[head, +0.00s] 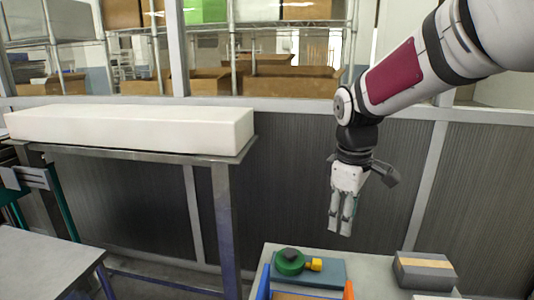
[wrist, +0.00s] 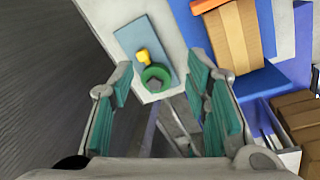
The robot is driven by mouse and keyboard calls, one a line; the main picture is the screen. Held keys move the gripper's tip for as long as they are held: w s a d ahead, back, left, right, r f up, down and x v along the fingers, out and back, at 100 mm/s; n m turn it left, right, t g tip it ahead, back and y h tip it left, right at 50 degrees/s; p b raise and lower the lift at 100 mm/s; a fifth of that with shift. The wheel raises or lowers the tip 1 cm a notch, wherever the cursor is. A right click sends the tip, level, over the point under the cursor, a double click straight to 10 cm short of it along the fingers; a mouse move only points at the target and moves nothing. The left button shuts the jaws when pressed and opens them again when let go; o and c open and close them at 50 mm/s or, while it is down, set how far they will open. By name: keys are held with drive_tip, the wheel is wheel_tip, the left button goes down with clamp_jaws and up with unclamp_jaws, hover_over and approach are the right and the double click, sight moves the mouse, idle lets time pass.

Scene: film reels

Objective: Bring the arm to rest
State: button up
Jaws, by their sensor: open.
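My gripper (head: 341,212) hangs from my arm at the right of the head view, pointing down. It is in the air above the table (head: 384,266), apart from everything on it. In the wrist view my gripper (wrist: 168,100) shows its two fingers with green pads spread apart and nothing held between them. A green reel (head: 289,262) with a dark centre lies on a blue-grey board on the table. The reel also shows in the wrist view (wrist: 147,77), beyond the fingers. A small yellow piece (head: 314,264) sits beside the reel.
A grey box with a tan stripe (head: 425,272) stands at the table's right. Blue and orange edges show at the table's front. A long white block (head: 130,126) lies on a higher metal bench at the left. Shelves with cardboard boxes (head: 285,85) stand behind a panel wall.

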drive_tip(key=s+d+r+m+t, duration=0.1)
drive_tip(key=s+m, duration=0.4)
drive_tip(key=s, duration=0.8)
drive_tip(key=s+d+r+m+t+p, duration=0.1)
drive_tip(key=s+r+m, duration=0.2)
drive_tip(key=s, duration=1)
drive_tip(key=shift+s+m+t+y, duration=0.15)
drive_tip(key=shift+m+t+y, duration=0.25)
drive_tip(key=shift+m, duration=0.8)
